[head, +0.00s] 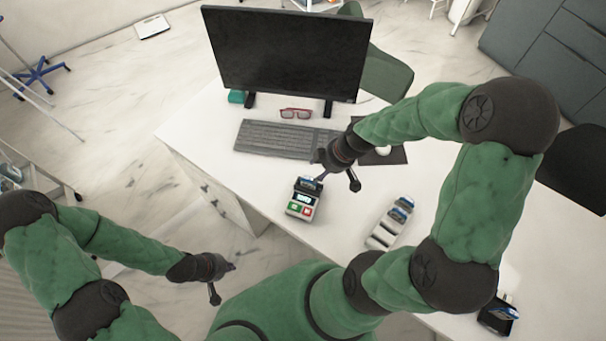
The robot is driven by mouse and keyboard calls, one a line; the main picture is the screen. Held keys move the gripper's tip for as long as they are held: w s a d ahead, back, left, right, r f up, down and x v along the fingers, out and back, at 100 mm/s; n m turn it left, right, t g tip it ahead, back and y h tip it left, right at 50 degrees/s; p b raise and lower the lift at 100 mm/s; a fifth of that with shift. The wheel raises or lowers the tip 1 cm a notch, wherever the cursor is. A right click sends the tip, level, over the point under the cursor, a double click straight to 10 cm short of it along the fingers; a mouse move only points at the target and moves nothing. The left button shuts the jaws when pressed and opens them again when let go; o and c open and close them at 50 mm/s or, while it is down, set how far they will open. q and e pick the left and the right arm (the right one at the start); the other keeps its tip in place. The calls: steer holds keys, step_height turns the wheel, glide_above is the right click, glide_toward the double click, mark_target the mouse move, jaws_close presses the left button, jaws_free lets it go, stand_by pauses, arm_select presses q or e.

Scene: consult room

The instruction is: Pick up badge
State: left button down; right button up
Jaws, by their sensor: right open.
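I cannot tell for certain which item is the badge. A small dark-blue card-like piece (309,186) stands in the top of a grey card terminal (300,208) with green and red keys on the desk. Similar blue pieces (401,208) sit in a white slotted holder (381,237) to its right. My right gripper (337,173) is open, just above and to the right of the terminal's card, with nothing seen between its fingers. My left gripper (225,281) is open and empty, off the desk's front left side.
A monitor (285,52), keyboard (280,139), red glasses (295,113) and a mouse (383,151) on a dark pad occupy the back of the white desk (250,185). A black holder (497,317) stands at the front right. Desk surface around the terminal is clear.

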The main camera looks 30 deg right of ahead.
mark_target(309, 179)
steer(key=x, duration=0.3)
steer(key=shift+s+a+f+b, duration=0.15)
steer(key=shift+f+b, duration=0.25)
steer(key=shift+w+a+f, duration=0.1)
steer(key=shift+w+f, duration=0.2)
steer(key=shift+f, duration=0.25)
steer(key=shift+b+x, duration=0.7)
steer(key=shift+x, duration=1.85)
steer(key=shift+w, duration=0.2)
steer(key=c, duration=1)
